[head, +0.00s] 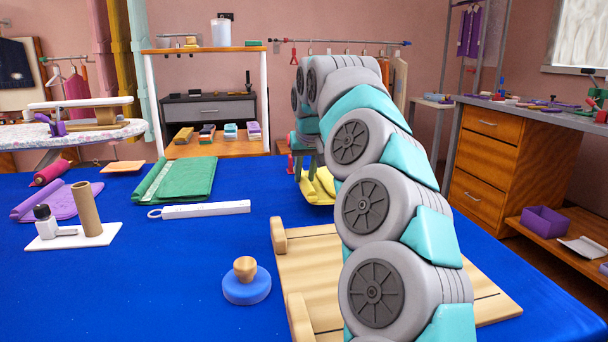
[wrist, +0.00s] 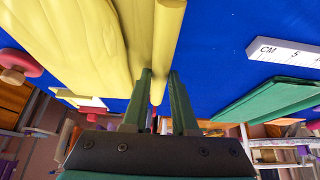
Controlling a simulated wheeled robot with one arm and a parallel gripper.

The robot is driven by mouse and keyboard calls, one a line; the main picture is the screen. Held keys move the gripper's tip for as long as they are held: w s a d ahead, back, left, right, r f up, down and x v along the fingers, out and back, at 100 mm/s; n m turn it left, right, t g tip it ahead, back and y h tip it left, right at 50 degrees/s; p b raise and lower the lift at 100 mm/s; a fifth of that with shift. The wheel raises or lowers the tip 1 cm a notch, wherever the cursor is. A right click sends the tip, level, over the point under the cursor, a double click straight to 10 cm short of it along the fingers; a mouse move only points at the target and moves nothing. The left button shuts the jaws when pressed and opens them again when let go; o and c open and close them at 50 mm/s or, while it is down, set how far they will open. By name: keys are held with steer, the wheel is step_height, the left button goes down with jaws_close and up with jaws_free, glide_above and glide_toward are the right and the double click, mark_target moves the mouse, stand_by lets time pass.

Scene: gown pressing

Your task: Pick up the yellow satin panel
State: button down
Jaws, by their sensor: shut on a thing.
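The yellow satin panel (head: 318,192) lies at the blue table's far middle, mostly hidden behind my arm in the head view. In the wrist view the panel (wrist: 70,45) fills the upper left, with a rolled edge (wrist: 168,35) along its side. My gripper (wrist: 160,76) is shut on this rolled edge, one green finger on each side. In the head view my gripper (head: 308,168) points down at the panel. I cannot tell whether the panel is clear of the table.
A green folded panel (head: 187,180) and a white ruler (head: 205,209) lie left of the yellow panel. A wooden board (head: 308,262) and a blue-based knob (head: 246,285) are nearer. A white tray (head: 75,237) holds a bottle and tube. Blue table (head: 150,290) is clear at front left.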

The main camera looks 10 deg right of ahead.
steer(key=b, duration=0.3)
glide_above(322, 235)
stand_by(0.3)
steer(key=c, duration=1.2)
jaws_free()
steer(key=shift+c, duration=0.2)
jaws_close()
step_height(322, 235, up, 8)
steer(key=p, duration=0.4)
